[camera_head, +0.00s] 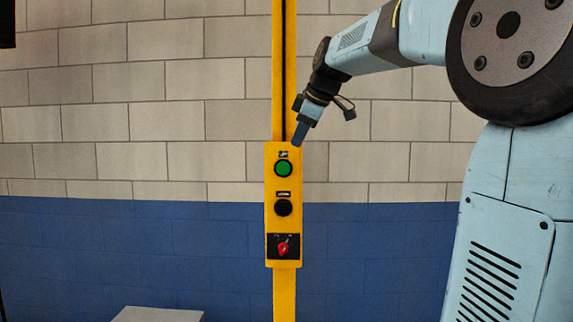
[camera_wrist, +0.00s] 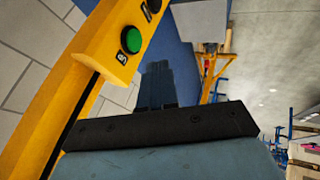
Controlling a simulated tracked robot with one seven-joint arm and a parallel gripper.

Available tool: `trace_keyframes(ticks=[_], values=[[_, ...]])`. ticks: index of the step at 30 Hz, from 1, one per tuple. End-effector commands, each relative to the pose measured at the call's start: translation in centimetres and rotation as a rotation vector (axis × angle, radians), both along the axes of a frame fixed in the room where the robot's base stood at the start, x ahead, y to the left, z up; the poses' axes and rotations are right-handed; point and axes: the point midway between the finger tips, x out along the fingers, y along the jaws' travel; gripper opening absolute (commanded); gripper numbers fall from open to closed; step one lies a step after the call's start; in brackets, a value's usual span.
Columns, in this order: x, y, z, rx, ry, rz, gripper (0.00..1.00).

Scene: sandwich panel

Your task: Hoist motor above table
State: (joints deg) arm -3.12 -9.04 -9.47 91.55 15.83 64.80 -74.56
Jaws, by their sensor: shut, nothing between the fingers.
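A yellow control panel (camera_head: 270,190) hangs on a yellow post in the head view. It has a green button (camera_head: 283,168) at the top, a black button (camera_head: 283,208) in the middle and a red switch (camera_head: 283,246) on a dark plate at the bottom. My gripper (camera_head: 298,140) is shut and empty, its tip close to the panel's top edge, just above and right of the green button. In the wrist view my gripper's fingers (camera_wrist: 158,72) are together, and the green button (camera_wrist: 131,40) shows to their upper left, apart from them. No motor can be made out.
A yellow post (camera_head: 285,295) runs above and below the panel. A brick wall (camera_head: 150,100), pale above and blue below, stands behind. A grey flat-topped object (camera_head: 158,314) is at the lower left. A yellow frame (camera_wrist: 212,75) shows farther off in the wrist view.

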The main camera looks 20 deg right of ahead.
Motion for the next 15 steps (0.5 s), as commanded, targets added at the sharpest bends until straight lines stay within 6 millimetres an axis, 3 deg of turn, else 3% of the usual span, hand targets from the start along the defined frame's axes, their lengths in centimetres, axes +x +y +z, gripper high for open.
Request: trace_keyframes(ticks=[15], values=[[0.63,0.22,-0.81,-0.001,0.001,0.003,0.0]])
